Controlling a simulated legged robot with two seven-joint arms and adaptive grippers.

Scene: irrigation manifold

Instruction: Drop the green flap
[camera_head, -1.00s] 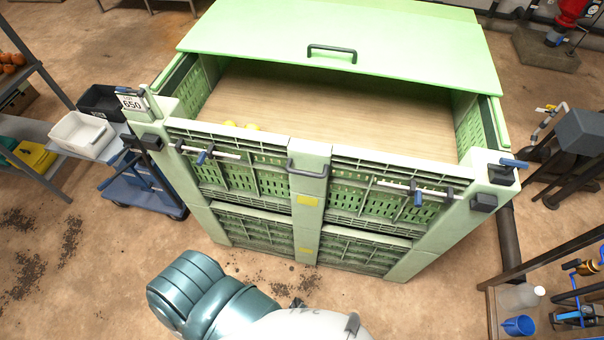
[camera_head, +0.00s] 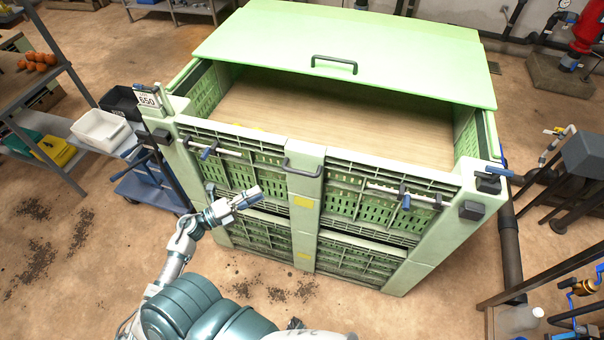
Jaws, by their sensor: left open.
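The green flap (camera_head: 266,172) is the slatted upper front panel of a large pale green bin. My left gripper (camera_head: 246,197) is open and empty, in front of the panel's lower left, below the left bolt. Whether it touches the panel is unclear. My right gripper is out of view.
The bin's green lid (camera_head: 350,45) covers its back part; the wooden inside shows in front of it. A blue cart (camera_head: 150,190) stands left of the bin, beside a shelf (camera_head: 22,92). Pipes and a rack (camera_head: 550,285) stand at right. The floor in front is partly free.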

